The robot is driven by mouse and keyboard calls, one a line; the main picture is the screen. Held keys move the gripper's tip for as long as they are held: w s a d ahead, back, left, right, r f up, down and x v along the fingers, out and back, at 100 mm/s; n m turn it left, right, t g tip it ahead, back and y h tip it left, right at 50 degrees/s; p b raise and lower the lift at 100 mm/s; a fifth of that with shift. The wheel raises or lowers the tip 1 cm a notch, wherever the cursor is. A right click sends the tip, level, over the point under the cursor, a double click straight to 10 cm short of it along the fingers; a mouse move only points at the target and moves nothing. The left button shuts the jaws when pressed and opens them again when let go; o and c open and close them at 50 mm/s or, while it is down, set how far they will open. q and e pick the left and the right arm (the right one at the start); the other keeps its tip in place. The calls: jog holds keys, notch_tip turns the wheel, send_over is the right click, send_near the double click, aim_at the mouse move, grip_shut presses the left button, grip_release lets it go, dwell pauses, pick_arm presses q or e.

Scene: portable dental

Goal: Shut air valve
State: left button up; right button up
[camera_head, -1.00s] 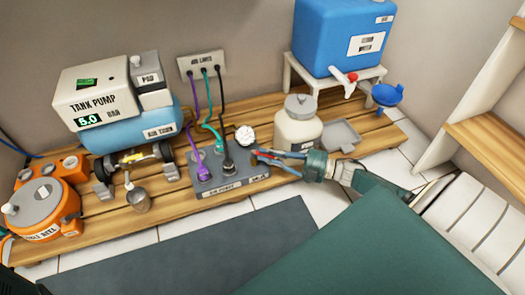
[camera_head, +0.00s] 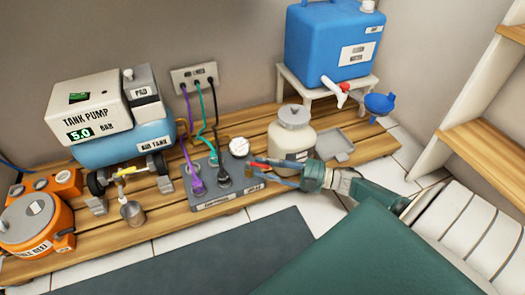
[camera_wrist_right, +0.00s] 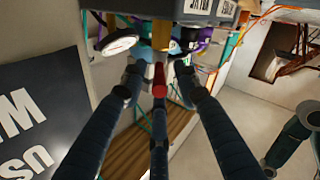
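The air valve has a red handle (camera_wrist_right: 159,80) on a brass stem (camera_wrist_right: 160,35) in the right wrist view. In the head view its red part (camera_head: 257,163) shows at the right end of the grey air block (camera_head: 212,192), below the round white gauge (camera_head: 239,147). My right gripper (camera_head: 264,172) reaches in from the right with its fingers around the handle. In the wrist view the fingers (camera_wrist_right: 158,88) stand apart on either side of the red handle and do not appear closed on it. My left gripper is not in view.
A cream bottle (camera_head: 293,140) stands just behind my right gripper. Purple, teal and black hoses run from the block to the wall plate (camera_head: 194,76). A tank pump (camera_head: 88,108) stands left on the wooden pallet (camera_head: 170,220). A green surface (camera_head: 370,250) lies in front.

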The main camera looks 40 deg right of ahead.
jog(key=v, duration=1.1)
jog(key=shift+s, duration=0.15)
